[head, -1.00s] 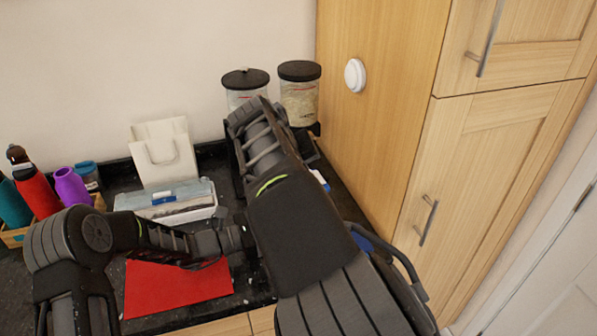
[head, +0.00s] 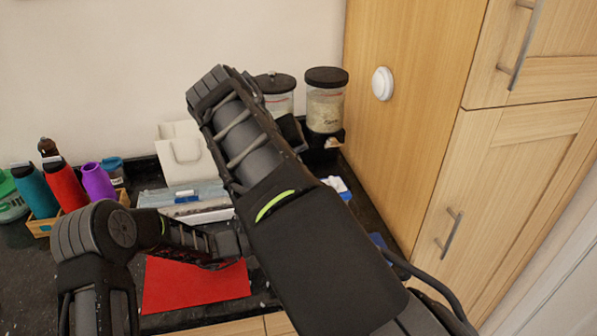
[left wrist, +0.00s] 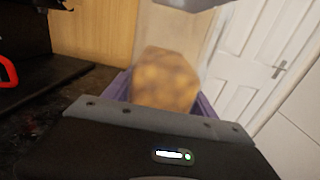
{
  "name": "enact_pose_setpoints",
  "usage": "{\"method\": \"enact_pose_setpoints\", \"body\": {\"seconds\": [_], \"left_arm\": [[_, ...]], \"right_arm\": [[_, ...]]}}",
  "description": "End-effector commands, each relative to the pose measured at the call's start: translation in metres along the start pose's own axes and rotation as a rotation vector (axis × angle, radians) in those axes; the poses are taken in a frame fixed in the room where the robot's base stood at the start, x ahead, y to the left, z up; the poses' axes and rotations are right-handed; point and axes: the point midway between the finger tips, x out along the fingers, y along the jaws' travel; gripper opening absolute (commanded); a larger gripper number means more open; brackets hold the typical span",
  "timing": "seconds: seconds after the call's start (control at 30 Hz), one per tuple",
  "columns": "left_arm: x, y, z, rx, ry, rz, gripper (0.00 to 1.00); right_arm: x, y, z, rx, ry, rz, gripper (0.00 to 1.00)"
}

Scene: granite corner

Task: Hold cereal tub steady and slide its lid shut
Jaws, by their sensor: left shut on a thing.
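In the left wrist view, a blurred yellow-brown block with purple edges (left wrist: 165,82) stands just beyond my left gripper; it looks like the cereal tub with its contents. My left gripper (left wrist: 160,118) is shut on it, though its fingertips are hard to make out. A pale grey, blurred piece (left wrist: 192,4) hangs over the tub at the top edge; I cannot tell if it is the lid. In the head view, my right arm covers the tub and my left gripper. My right gripper does not show clearly in either view.
Two clear canisters with black lids (head: 326,100) stand in the back corner. A white bag (head: 185,152), a clear box (head: 190,195), bottles (head: 66,186) and a red mat (head: 195,287) are on the dark counter. A tall wooden cupboard (head: 410,130) bounds the right side.

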Motion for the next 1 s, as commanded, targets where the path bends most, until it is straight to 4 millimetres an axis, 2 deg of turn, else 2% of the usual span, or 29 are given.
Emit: {"method": "enact_pose_setpoints", "body": {"seconds": [0.4, 0.43, 0.73, 1.0], "left_arm": [[0.0006, -0.0008, 0.0001, 0.0, 0.0, -0.002, 0.0], [0.0006, -0.0008, 0.0001, 0.0, 0.0, -0.002, 0.66], [0.0005, -0.0006, 0.0, 0.0, 0.0, -0.002, 0.91], [-0.0003, -0.0003, 0.0, 0.0, 0.0, -0.001, 0.91]], "right_arm": [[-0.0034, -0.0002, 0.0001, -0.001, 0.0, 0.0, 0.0], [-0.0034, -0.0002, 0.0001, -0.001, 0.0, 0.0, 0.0], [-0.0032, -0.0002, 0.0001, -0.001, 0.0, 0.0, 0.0], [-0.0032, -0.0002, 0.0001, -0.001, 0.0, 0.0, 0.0]]}}
